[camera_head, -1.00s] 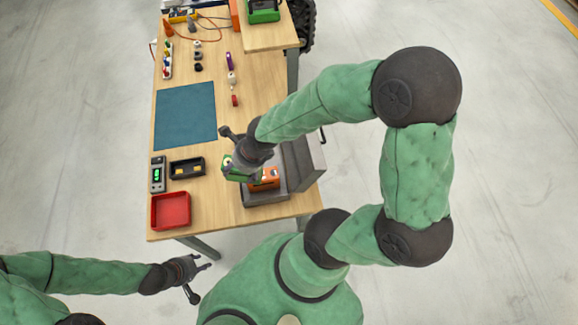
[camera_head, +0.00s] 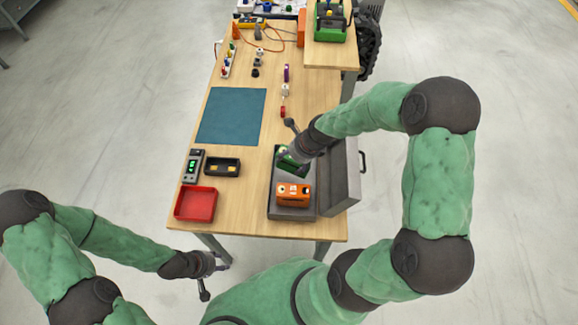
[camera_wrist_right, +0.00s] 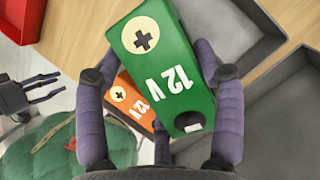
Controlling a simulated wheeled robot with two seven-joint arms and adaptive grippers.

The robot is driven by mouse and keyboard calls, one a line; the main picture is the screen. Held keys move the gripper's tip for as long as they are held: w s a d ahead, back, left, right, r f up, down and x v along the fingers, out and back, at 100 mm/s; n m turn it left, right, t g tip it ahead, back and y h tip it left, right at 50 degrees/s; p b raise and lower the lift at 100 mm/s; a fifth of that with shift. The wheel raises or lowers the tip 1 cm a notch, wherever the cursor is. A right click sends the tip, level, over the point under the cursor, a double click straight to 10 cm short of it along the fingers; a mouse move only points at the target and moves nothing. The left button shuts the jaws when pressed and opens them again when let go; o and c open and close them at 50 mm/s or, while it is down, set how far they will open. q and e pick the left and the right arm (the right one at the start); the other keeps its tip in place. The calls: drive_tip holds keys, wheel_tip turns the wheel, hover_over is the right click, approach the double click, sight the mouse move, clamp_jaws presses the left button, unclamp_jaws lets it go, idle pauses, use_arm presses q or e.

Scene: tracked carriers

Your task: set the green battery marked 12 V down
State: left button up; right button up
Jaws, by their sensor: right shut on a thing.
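The green battery (camera_head: 285,164) marked 12 V is in my right gripper (camera_head: 292,157). In the right wrist view its green face (camera_wrist_right: 155,70) has a plus disc and white lettering, and the fingers (camera_wrist_right: 160,75) lie on either side of it. It is over the far part of the open grey case (camera_head: 277,211); I cannot tell whether it touches the case floor. An orange battery (camera_head: 293,195), also marked 12 V, sits in the near part of the case. My left gripper (camera_head: 222,262) is open and empty, off the table's near edge.
The case lid (camera_head: 343,180) stands open on the right. A blue mat (camera_head: 232,116) lies further back. Small parts lie behind the case.

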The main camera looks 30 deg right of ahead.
drive_tip(key=shift+w+d+f+b, duration=0.3)
drive_tip(key=shift+w+d+f, duration=0.25)
drive_tip(key=shift+f, duration=0.2)
drive_tip(key=shift+w+d+f+b, duration=0.25)
drive_tip(key=shift+w+d+f, duration=0.25)
drive_tip(key=shift+f, duration=0.25)
drive_tip(key=shift+w+f+b, duration=0.1)
drive_tip(key=shift+f+b, duration=0.65)
drive_tip(key=shift+f, duration=0.85)
drive_tip(key=shift+r, duration=0.1)
drive_tip(key=o, duration=1.7)
drive_tip(key=shift+a+f, duration=0.1)
drive_tip(key=shift+f, duration=0.15)
